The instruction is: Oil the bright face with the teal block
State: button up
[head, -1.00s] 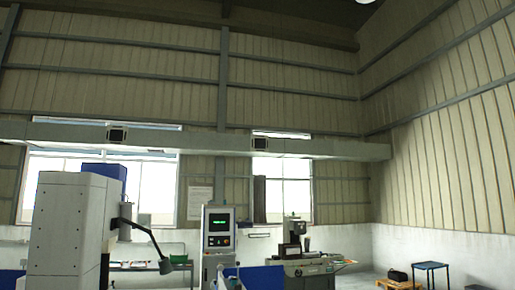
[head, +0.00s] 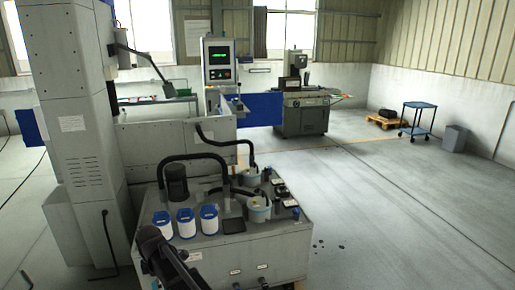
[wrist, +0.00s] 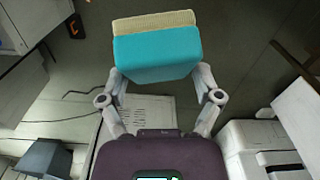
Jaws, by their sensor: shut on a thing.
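In the wrist view, my gripper (wrist: 160,84) is shut on a teal block (wrist: 156,54), with one finger on each side of it. A cream, ribbed pad (wrist: 153,21) covers the block's far side. The block is held clear, with grey floor behind it. In the head view, dark links of my arm show at the bottom left, and the block cannot be made out there. I cannot pick out the bright face in either view.
A grey cabinet (head: 265,236) carries white-and-blue canisters (head: 186,224), pale tubs (head: 259,209), black hoses and a dark flat tray (head: 233,225). A tall grey machine column (head: 75,130) stands at left. Open floor (head: 390,220) lies to the right, with a blue trolley (head: 418,120) beyond.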

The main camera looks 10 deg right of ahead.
jog(key=shift+f, duration=0.25)
jog(key=shift+w+d+r+p, duration=0.1)
jog(key=shift+w+r+p, duration=0.2)
jog(key=shift+r, duration=0.05)
jog(key=w+d+r+m+t+y+p, duration=0.2)
jog(key=w+d+r+m+y+p, duration=0.5)
jog(key=w+r, duration=0.6)
jog(key=d+r+p, duration=0.1)
jog(key=d+p, duration=0.1)
jog(key=p, duration=0.1)
jog(key=shift+r+m+t+p, duration=0.3)
jog(key=shift+r+p, duration=0.05)
jog(key=shift+p, duration=0.05)
